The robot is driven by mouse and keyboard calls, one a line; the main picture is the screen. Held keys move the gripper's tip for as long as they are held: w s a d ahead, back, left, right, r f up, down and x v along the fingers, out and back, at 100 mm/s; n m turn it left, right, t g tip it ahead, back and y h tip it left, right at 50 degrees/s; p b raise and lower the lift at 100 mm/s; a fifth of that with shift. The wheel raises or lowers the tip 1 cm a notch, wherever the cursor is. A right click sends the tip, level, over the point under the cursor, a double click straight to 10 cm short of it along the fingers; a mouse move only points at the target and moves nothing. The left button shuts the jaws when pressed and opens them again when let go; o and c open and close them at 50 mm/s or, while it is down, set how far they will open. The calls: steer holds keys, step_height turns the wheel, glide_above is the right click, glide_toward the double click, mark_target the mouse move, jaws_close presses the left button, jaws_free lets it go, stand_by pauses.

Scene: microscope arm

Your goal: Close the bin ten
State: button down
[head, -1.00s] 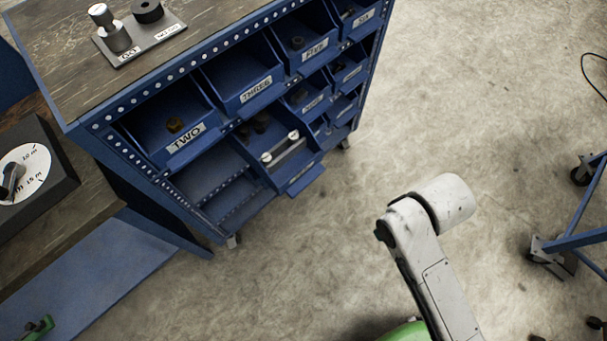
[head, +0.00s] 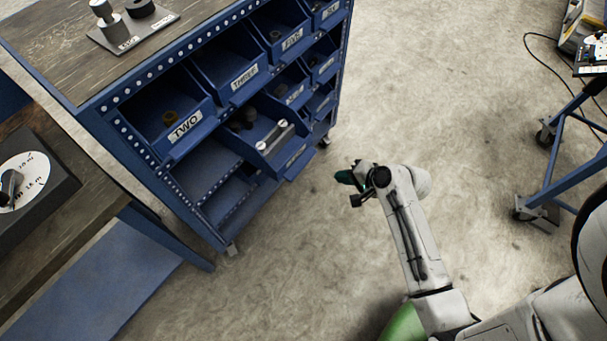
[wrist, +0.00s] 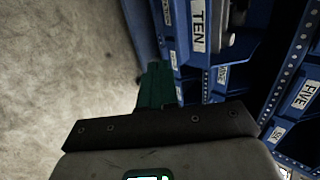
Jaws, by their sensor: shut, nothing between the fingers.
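Bin ten (head: 266,157) is a blue bin in the lower part of the blue rack, pulled out past its neighbours. A silver bar with pale ends lies across its front part, and dark round things sit deeper inside. Its TEN label shows in the wrist view (wrist: 198,26), just above and right of the fingers. My gripper (head: 346,177) has green fingers and is to the right of the bin in the head view, over the floor. In the wrist view the green fingers (wrist: 155,85) are together and empty, close to the bin's front. Whether they touch it is unclear.
Other labelled bins, such as TWO (head: 185,127) and THREE (head: 244,77), sit above and behind. An empty rack slot (head: 205,160) lies left of bin ten. A blue wheeled frame (head: 560,150) stands at right. The floor (head: 300,260) before the rack is clear.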

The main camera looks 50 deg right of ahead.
mark_target(269, 142)
steer(key=w+r+x, duration=0.2)
steer(key=x, duration=1)
steer(key=w+b, duration=0.1)
steer(key=w, duration=0.4)
steer(key=w+b, duration=0.2)
steer(key=w, duration=0.3)
steer(key=w+b, duration=0.2)
steer(key=w, duration=0.4)
steer(key=shift+a+f, duration=0.1)
steer(key=shift+a, duration=0.25)
steer(key=shift+w, duration=0.4)
